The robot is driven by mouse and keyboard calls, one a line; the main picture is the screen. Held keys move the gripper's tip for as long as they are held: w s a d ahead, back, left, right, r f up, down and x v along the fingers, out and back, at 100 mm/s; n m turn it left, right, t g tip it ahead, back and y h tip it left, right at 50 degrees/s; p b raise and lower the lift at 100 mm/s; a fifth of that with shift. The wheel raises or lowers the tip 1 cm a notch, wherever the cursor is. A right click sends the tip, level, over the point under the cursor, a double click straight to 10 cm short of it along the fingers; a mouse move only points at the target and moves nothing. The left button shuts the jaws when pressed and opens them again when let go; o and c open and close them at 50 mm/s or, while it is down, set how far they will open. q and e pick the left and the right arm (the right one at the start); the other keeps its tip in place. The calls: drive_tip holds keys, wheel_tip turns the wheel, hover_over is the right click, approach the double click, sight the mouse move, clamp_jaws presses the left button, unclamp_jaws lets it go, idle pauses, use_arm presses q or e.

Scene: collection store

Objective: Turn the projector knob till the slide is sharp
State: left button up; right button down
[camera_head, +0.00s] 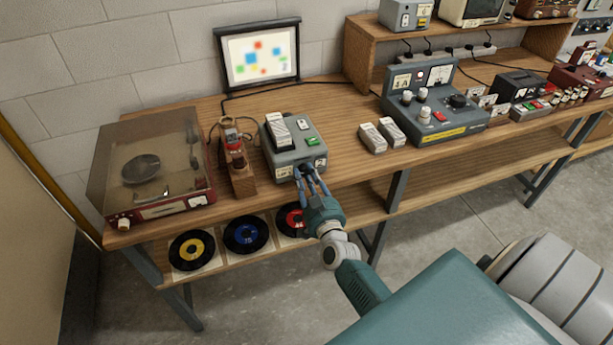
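The grey projector (312,141) stands near the front edge of the wooden table, with white slides upright on top and a green button. The small screen (236,87) behind it shows red, orange, blue and green patches with soft, blurred edges. My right gripper (307,174) reaches up from below to the projector's front face. Its fingers are at the knob's place, and they hide the knob. I cannot tell whether they are closed on it. My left gripper is not in view.
A record player (150,170) with a clear lid stands at the left. A small wooden stand (238,170) is close to the projector's left. Two white boxes (382,135) and a grey control unit (435,110) are at the right. Records (245,234) sit on the lower shelf.

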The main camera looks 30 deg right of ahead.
drive_tip(key=shift+m, duration=2)
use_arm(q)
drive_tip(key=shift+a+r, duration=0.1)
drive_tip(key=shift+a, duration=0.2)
use_arm(e)
drive_tip(key=c, duration=1.4)
unclamp_jaws()
drive_tip(key=shift+c, duration=0.2)
drive_tip(key=v, duration=1.2)
drive_tip(key=shift+d+r, duration=0.1)
drive_tip(key=shift+r, duration=0.05)
